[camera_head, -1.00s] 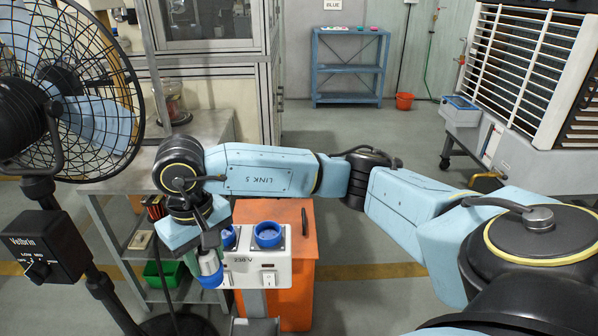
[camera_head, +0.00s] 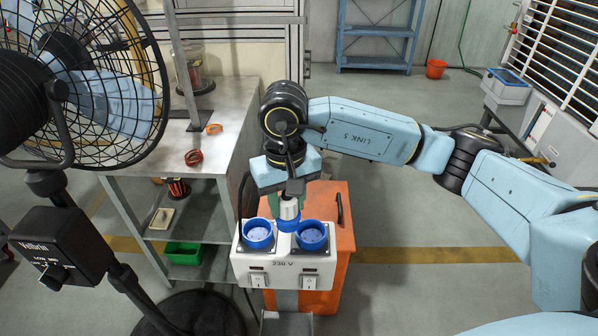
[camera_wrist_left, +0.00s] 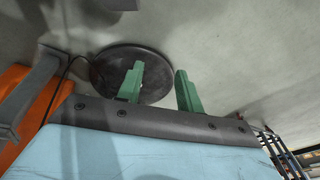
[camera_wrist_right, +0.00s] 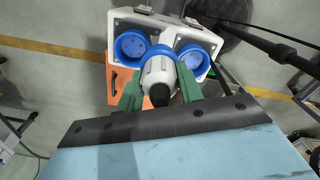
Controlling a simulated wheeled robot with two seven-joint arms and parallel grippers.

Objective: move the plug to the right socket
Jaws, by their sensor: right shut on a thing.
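The white plug with a blue collar (camera_head: 288,212) is in my right gripper (camera_head: 287,192). It hangs between the two blue sockets, apparently just above the box. The right socket (camera_head: 311,236) and left socket (camera_head: 258,234) both look empty on the white socket box (camera_head: 284,262). In the right wrist view, the green fingers of my right gripper (camera_wrist_right: 160,88) are shut on the plug (camera_wrist_right: 159,72); the right socket (camera_wrist_right: 131,45) is on the left there. In the left wrist view, my left gripper (camera_wrist_left: 160,84) is open and empty, away from the box.
An orange cabinet (camera_head: 335,225) stands behind the socket box. A fan (camera_head: 70,85) and its control box (camera_head: 55,255) are at the left, beside a grey workbench (camera_head: 215,110).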

